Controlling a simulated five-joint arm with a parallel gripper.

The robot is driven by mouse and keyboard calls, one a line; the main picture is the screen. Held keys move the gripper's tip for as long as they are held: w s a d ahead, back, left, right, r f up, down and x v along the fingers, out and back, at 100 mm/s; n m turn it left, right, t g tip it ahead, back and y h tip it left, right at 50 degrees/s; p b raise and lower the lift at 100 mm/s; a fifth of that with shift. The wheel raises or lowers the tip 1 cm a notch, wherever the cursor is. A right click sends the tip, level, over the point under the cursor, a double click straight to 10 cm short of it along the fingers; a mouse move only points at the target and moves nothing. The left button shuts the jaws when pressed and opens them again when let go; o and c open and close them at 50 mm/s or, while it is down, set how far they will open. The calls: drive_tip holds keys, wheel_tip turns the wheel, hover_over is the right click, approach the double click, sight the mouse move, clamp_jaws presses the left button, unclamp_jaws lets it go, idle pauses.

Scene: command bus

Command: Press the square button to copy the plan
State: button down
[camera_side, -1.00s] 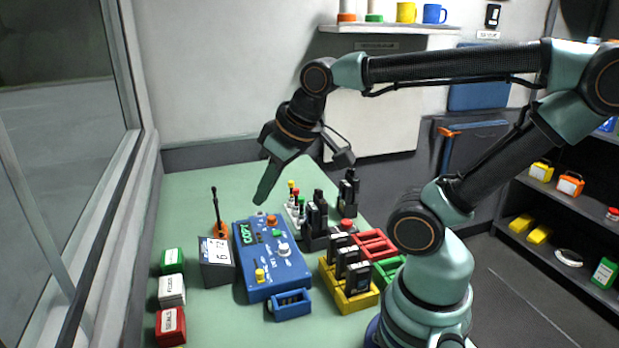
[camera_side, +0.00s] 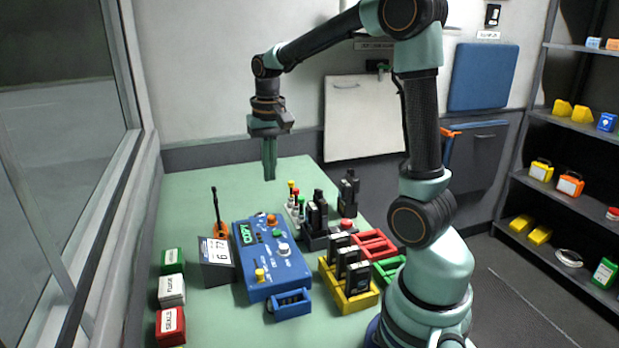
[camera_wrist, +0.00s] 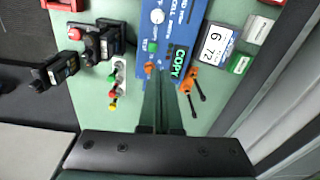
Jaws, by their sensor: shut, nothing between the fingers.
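The blue console (camera_side: 270,262) stands on the green table. Its small screen (camera_wrist: 179,61) reads COPY in the wrist view. A white knob (camera_side: 284,249) and a yellow control (camera_side: 260,274) sit nearer the front. My gripper (camera_side: 269,178) is shut and empty, pointing down above the table beyond the console's far end. Its fingers (camera_wrist: 160,85) touch nothing.
Table behind the console is clear.

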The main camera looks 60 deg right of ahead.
sight(277, 232)
drive_tip(key=shift+w+d+f+m+g, duration=0.15)
drive_tip(key=shift+d+f+m, duration=0.1)
drive_tip(key=shift+d+f, duration=0.25)
drive_tip(key=shift+w+d+f+m+g, duration=0.15)
drive_tip(key=shift+d+f+m, duration=0.1)
drive_tip(key=shift+d, duration=0.4)
wheel_tip(277, 232, down, 14)
